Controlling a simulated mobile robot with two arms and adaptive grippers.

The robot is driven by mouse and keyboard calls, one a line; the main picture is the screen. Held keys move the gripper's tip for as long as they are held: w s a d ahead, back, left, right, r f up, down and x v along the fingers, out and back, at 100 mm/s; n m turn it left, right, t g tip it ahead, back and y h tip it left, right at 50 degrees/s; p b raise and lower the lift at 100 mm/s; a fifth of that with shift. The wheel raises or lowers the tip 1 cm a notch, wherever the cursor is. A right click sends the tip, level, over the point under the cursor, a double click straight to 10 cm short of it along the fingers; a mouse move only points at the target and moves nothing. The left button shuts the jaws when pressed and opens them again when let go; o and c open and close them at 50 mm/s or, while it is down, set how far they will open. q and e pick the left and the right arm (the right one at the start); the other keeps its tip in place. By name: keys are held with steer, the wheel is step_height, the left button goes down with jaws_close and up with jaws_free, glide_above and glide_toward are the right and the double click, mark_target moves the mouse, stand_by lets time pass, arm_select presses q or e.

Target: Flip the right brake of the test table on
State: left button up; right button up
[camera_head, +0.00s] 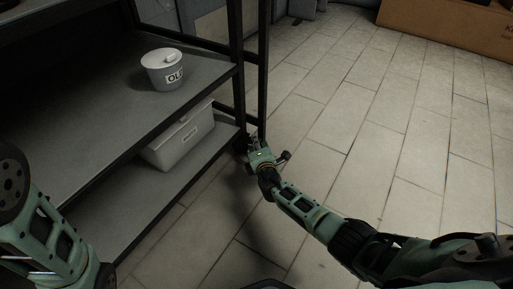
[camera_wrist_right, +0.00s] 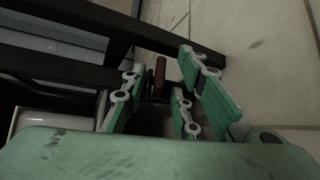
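The test table (camera_head: 205,75) is a dark metal frame with grey shelves at the left of the head view. A small reddish-brown lever (camera_wrist_right: 160,68), which looks like the brake, stands near the table's leg in the right wrist view. My right gripper (camera_head: 254,147) is low at the foot of the table's corner post. In the wrist view its green-padded fingers are apart, with the lever between them near the tips. I cannot tell whether they touch it. My left arm shows at the bottom left, but its gripper is out of view.
A white lidded bucket (camera_head: 163,70) stands on the upper shelf. A grey lidded bin (camera_head: 180,138) sits on the lower shelf. A brown cardboard box (camera_head: 450,25) is at the far right. The tiled floor (camera_head: 370,120) right of the table is clear.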

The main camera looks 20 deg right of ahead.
steer(key=shift+w+d+f, duration=0.1)
steer(key=shift+w, duration=0.35)
steer(key=shift+c, duration=0.3)
jaws_close()
